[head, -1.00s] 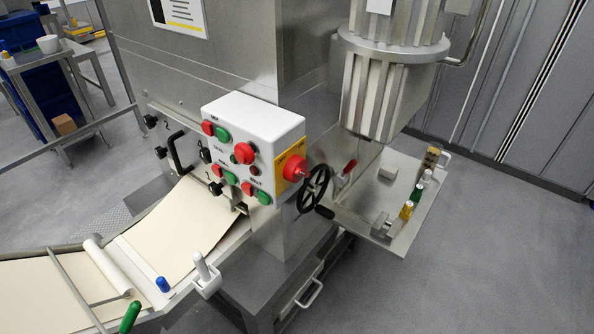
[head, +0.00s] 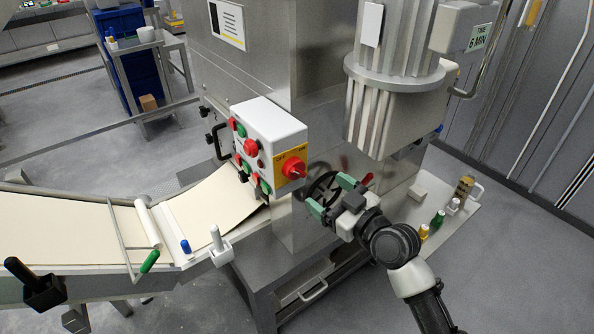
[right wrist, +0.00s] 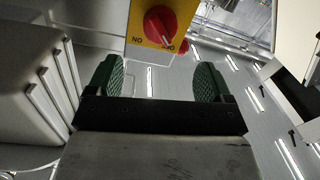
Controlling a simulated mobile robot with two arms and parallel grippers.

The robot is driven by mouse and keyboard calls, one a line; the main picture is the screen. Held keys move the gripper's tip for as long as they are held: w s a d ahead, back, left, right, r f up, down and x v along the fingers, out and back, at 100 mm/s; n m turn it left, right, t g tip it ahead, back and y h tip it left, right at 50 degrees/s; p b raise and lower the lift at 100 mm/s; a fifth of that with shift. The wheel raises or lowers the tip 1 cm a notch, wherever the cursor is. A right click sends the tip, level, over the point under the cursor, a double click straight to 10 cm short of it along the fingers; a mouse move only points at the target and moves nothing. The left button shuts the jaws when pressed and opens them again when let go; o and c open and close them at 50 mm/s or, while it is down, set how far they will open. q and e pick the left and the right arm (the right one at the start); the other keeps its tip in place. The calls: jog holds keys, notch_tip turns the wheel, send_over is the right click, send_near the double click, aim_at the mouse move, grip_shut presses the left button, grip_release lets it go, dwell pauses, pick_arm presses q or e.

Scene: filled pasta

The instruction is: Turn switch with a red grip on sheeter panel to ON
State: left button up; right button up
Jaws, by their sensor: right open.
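The switch with the red grip (head: 294,168) sits on a yellow plate (head: 284,158) on the right face of the white sheeter panel (head: 272,123). In the right wrist view the red grip (right wrist: 160,24) shows at the top centre, on its yellow plate (right wrist: 137,28). My left gripper is out of view.
A black handwheel (head: 322,186) is just behind my right gripper. Red and green buttons (head: 240,130) cover the panel's front. Dough (head: 215,200) runs along the belt at left.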

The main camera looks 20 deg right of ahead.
aim_at(300, 173)
jog(key=p+x, duration=0.1)
jog(key=x, duration=0.3)
jog(key=shift+r, duration=0.15)
jog(key=p+x, duration=0.1)
jog(key=x, duration=0.3)
jog(key=shift+w+a, duration=0.1)
jog(key=shift+w, duration=0.25)
jog(key=shift+w+a, duration=0.15)
jog(key=shift+w, duration=0.25)
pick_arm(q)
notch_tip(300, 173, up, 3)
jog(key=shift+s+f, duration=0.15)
pick_arm(e)
jog(key=shift+c, duration=0.2)
jog(key=c, duration=0.9)
